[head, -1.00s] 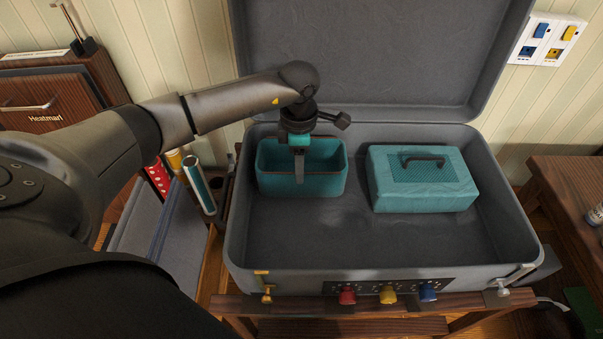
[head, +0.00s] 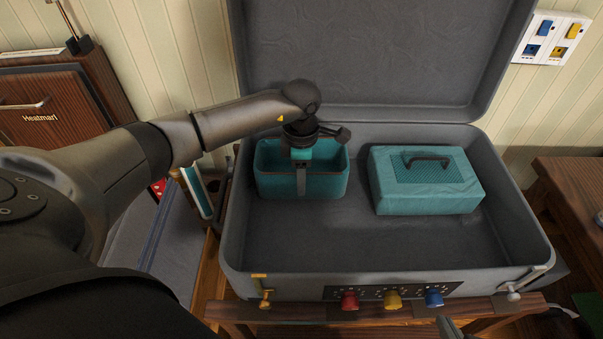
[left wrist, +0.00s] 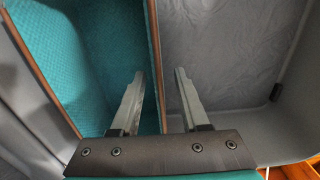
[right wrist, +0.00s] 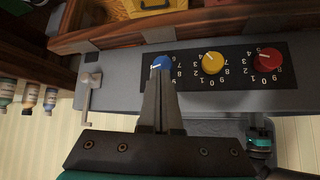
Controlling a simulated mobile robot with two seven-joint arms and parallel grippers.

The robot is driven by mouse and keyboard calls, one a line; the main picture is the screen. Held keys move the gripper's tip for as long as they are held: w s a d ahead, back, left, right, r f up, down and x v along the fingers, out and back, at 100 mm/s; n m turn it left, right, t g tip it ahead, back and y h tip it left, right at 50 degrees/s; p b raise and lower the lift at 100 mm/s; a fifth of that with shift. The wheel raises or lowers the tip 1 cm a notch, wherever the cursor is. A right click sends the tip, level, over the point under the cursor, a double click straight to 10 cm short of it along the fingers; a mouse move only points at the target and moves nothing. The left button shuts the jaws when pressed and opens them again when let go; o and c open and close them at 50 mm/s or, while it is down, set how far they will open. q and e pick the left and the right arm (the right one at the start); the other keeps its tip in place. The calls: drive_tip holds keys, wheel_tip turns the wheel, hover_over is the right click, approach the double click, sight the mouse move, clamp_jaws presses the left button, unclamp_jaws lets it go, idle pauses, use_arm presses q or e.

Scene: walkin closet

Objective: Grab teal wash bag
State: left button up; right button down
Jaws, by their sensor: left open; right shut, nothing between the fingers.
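An open teal bag (head: 329,187) with a brown rim stands in the left part of the suitcase. A closed teal case (head: 426,188) with a dark handle lies to its right. My left gripper (head: 301,185) is open at the open bag's near wall. In the left wrist view, the bag (left wrist: 105,65) has its rimmed wall between the two spread fingers (left wrist: 159,73), one on the inner side and one outside. Contact cannot be told. My right gripper (right wrist: 160,85) is shut and empty, in front of the suitcase's knobs; its tip shows at the bottom of the head view (head: 447,327).
The grey suitcase (head: 345,245) is open on a wooden rack (head: 290,308), its lid (head: 370,60) raised behind. Red, yellow and blue knobs (head: 392,299) line its front. The floor of the suitcase in front of both teal things is clear. A wooden table (head: 575,185) stands at right.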

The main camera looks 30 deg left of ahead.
use_arm(q)
drive_tip(key=shift+f+b, duration=0.4)
drive_tip(key=shift+f, duration=0.4)
drive_tip(key=shift+f+b, duration=0.3)
drive_tip(key=shift+f, duration=0.25)
use_arm(e)
drive_tip(key=shift+w+a+r+t+y, duration=0.1)
drive_tip(key=shift+w+a+t+y, duration=0.2)
drive_tip(key=shift+a+t, duration=0.2)
drive_tip(key=shift+w+a+r+t+y, duration=0.1)
drive_tip(key=shift+w+a+t+y, duration=0.1)
drive_tip(key=shift+a+t+y, duration=0.25)
drive_tip(key=shift+w+a+r+t+y, duration=0.15)
drive_tip(key=shift+w+a+t, duration=0.15)
drive_tip(key=shift+a, duration=0.3)
use_arm(q)
clamp_jaws()
use_arm(e)
drive_tip(key=shift+f, duration=0.1)
use_arm(q)
drive_tip(key=shift+w, duration=0.1)
